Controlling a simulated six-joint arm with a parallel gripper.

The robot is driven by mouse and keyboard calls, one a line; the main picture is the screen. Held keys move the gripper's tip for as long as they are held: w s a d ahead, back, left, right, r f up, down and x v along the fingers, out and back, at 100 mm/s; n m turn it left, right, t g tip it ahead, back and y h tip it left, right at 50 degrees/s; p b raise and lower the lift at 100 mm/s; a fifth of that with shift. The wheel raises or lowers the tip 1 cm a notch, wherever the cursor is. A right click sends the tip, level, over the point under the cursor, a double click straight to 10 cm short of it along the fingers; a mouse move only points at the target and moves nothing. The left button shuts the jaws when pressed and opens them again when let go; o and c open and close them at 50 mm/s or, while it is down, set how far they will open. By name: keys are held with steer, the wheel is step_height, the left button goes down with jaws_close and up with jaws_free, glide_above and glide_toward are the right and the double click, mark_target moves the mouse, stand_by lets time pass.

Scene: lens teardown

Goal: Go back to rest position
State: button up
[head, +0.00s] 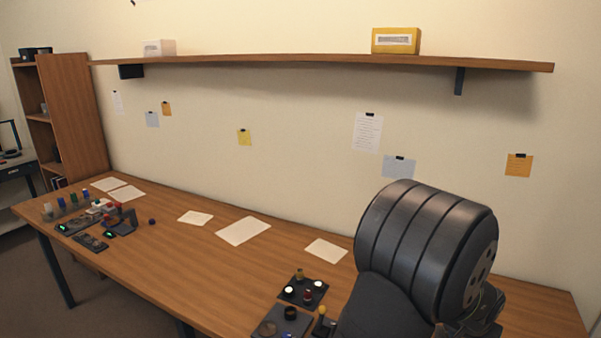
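In the head view a large dark ribbed joint of my own arm fills the lower right, in front of the table (180,263). My gripper cannot be made out in this view, so its opening and anything in it are hidden. Left of my arm, a small dark tray (291,299) holds several small round parts, some white-topped. A dark plate (271,326) with round parts lies in front of it, partly cut off by the lower edge.
At the table's left end stand several small devices and coloured bottles (86,195). Paper sheets (243,231) lie along the back. A wall shelf (330,61) carries a yellow box (396,40). A bookcase (80,110) stands at the far left. The table's middle is mostly clear.

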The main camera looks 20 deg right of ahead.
steer(key=x, duration=1)
steer(key=shift+d+f, duration=0.1)
steer(key=shift+f, duration=0.05)
step_height(320, 180, up, 4)
steer(key=shift+r, duration=0.2)
steer(key=s+a+r, duration=0.1)
steer(key=s+r, duration=0.6)
steer(key=s, duration=0.4)
steer(key=w+a+n, duration=0.1)
steer(key=w+a, duration=0.7)
steer(key=w, duration=0.3)
steer(key=w+a+n+t, duration=0.1)
steer(key=w+a+n, duration=0.1)
steer(key=w+a, duration=0.6)
steer(key=w+a+r+n+y, duration=0.1)
steer(key=w+a+n, duration=0.1)
steer(key=w+a, duration=0.7)
steer(key=w, duration=0.6)
steer(key=shift+w, duration=0.2)
steer(key=shift+r, duration=0.1)
